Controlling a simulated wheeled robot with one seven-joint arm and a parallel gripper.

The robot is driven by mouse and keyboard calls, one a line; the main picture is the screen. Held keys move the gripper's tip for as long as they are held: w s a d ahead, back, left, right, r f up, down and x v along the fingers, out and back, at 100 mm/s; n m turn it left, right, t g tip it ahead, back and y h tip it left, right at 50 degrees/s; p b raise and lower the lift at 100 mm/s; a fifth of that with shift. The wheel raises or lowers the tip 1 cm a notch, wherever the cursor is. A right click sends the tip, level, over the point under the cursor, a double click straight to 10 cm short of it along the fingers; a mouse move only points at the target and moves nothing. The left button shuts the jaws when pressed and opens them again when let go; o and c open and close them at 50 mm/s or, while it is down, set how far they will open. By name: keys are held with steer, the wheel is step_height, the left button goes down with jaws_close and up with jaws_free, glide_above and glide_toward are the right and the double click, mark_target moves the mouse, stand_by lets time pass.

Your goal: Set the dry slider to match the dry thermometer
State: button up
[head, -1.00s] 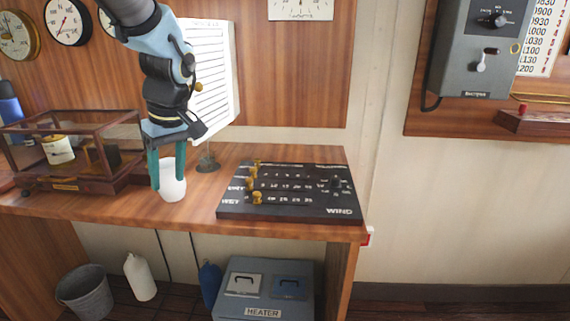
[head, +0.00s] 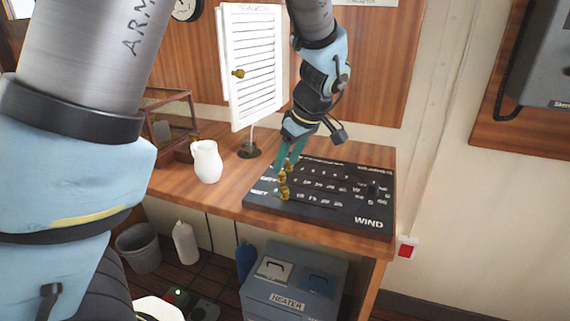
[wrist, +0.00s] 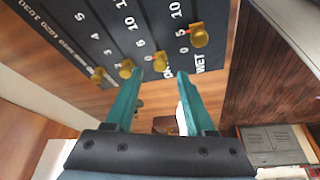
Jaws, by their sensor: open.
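The black slider panel (head: 335,203) lies on the wooden desk, with brass knobs at the left ends of its rows. The dry knob (wrist: 160,62) is near the 0 end of its scale; the wet knob (wrist: 199,36) is further along its own, near 5. My gripper (wrist: 163,76) is open and empty, its teal fingertips on either side of the dry knob's line and close to it; contact cannot be told. In the head view my gripper (head: 285,166) is over the panel's left end. No dry thermometer is visible; a white louvred cabinet (head: 257,75) stands shut behind.
A white jug (head: 207,162) stands on the desk left of the panel. A glass case (head: 168,125) is further left. The other brass knobs (wrist: 126,68) sit close beside the dry one. A heater (head: 292,285) stands under the desk.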

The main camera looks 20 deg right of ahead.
mark_target(281, 177)
steer(key=shift+x, duration=1.4)
steer(key=shift+c, duration=0.2)
jaws_close()
